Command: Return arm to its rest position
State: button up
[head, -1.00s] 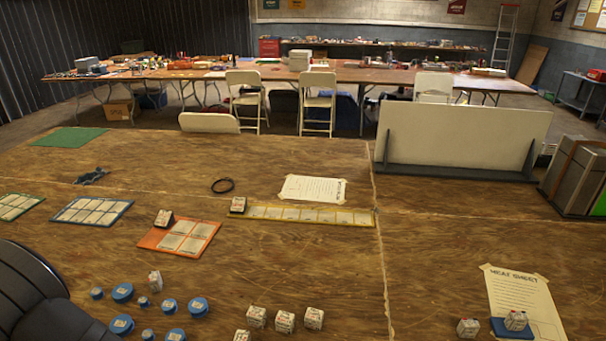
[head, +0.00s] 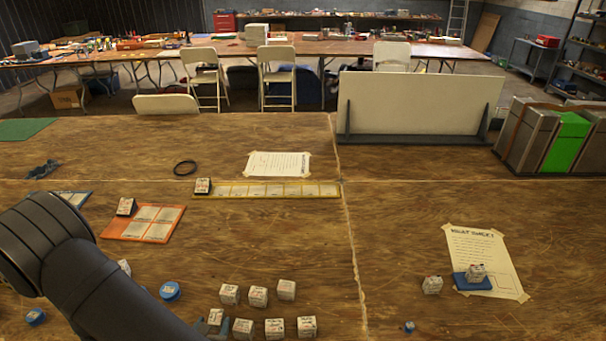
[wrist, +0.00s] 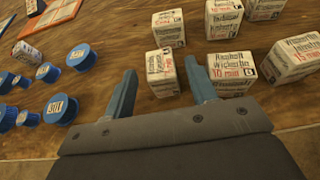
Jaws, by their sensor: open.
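My arm reaches in from the left edge of the head view and covers part of the wooden table (head: 400,230). My gripper (wrist: 160,70) shows in the wrist view with its two blue-grey fingers apart. Nothing is held between them. A white printed cube (wrist: 163,72) sits on the table just beyond the gap, and another cube (wrist: 232,73) is close by the right fingertip. I cannot tell whether that finger touches it. In the head view my gripper is mostly hidden behind my arm.
Several white cubes (head: 258,297) stand at the front middle. Blue round pieces (wrist: 82,57) lie left of the gripper. An orange card (head: 150,232) and a yellow strip (head: 270,191) lie further back. A cube sits on a blue pad (head: 462,283) at right. The centre-right table is clear.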

aim_at(214, 321)
jog(key=shift+x, duration=1.55)
jog(key=shift+s, duration=0.1)
jog(key=shift+v, duration=5.85)
jog(key=x, duration=1.2)
jog(key=shift+d+f, duration=0.1)
jog(key=shift+f, duration=0.05)
notch_tip(214, 321, up, 2)
jog(key=shift+r, duration=0.8)
jog(key=w+d+r, duration=0.2)
jog(key=d+r, duration=0.5)
jog(key=d, duration=0.4)
jog(key=shift+d+r, duration=0.2)
jog(key=shift+d, duration=0.2)
